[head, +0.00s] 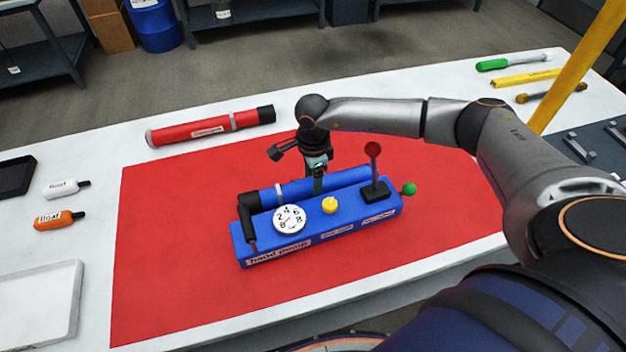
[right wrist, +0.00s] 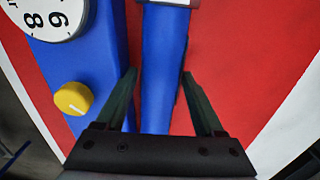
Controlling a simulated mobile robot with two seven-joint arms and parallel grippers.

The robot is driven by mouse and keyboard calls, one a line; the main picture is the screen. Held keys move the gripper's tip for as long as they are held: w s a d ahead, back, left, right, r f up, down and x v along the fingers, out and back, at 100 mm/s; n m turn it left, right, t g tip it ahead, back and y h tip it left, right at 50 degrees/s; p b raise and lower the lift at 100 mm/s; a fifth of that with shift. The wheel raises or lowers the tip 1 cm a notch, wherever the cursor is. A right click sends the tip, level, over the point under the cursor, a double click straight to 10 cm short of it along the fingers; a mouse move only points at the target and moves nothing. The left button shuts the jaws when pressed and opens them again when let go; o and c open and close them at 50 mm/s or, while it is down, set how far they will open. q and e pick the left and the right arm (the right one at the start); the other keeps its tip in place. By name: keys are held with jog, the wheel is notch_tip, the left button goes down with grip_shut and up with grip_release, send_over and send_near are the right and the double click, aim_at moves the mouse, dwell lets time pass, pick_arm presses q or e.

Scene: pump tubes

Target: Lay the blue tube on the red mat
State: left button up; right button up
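The blue tube (head: 335,181) has a light band and a black elbow at its left end. It lies along the back side of the blue hand pump (head: 318,235), which stands on the red mat (head: 165,255). In the right wrist view the blue tube (right wrist: 163,75) runs between the fingers of my right gripper (right wrist: 160,85). The fingers are apart, one on each side, with gaps showing beside the tube. In the head view my right gripper (head: 318,182) points down at the tube's middle. Whether the tube rests on the pump is unclear. My left gripper is out of view.
A red tube (head: 210,128) lies at the mat's back edge. The pump carries a gauge (head: 289,219), a yellow knob (head: 329,205) and a red-knobbed lever (head: 374,165). Float bottles and trays lie left; tools lie at the back right. The mat's left and front are clear.

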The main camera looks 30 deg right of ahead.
notch_tip(320, 180, up, 12)
jog(key=b, duration=0.1)
dwell(0.5)
